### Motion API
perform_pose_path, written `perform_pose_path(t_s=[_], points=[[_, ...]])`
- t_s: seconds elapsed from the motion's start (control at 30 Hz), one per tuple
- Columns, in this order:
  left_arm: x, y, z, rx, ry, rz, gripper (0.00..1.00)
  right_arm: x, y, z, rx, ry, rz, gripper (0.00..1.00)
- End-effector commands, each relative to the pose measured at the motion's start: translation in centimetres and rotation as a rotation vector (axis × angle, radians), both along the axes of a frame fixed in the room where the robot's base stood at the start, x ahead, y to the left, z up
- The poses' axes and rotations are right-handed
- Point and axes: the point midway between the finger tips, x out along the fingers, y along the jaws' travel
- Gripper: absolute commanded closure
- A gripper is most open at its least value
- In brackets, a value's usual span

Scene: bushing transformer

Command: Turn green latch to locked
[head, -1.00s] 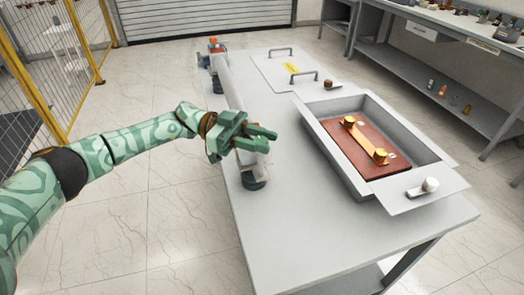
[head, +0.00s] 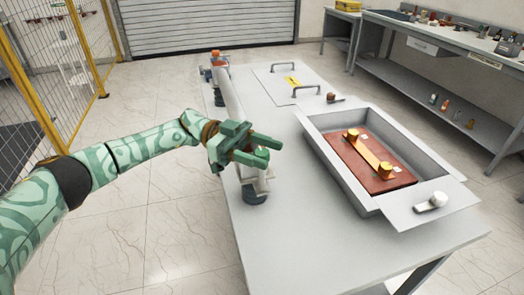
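I cannot make out a separate green latch in the head view. My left gripper (head: 275,152) is green and hangs over the near left part of the table. Its two fingers point right and are apart, with a pale part showing between or behind them. I cannot tell whether they touch it. Behind and below it, a long white bushing (head: 229,95) lies along the table's left edge, on dark-footed supports (head: 254,193). The gripper hides part of its near end. My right gripper is out of view.
A grey open tank (head: 324,160) holds a red-brown board (head: 370,172) with a brass bar (head: 368,153). A lid with two handles (head: 290,82) lies at the back. The near tabletop (head: 310,225) is clear.

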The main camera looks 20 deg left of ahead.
Motion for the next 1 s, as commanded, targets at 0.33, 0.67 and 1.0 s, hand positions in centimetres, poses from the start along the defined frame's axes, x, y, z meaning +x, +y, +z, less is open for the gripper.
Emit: perform_pose_path(t_s=[0.33,0.67,1.0], points=[[0.7,2.9,-0.3,0.001,0.002,0.006,0.49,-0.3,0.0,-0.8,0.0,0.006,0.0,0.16],[2.5,11.5,-0.8,0.002,0.005,0.004,0.49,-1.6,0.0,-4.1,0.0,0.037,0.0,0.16],[3.2,15.9,-0.3,0.0,0.001,0.0,0.49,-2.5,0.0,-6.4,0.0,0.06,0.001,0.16]])
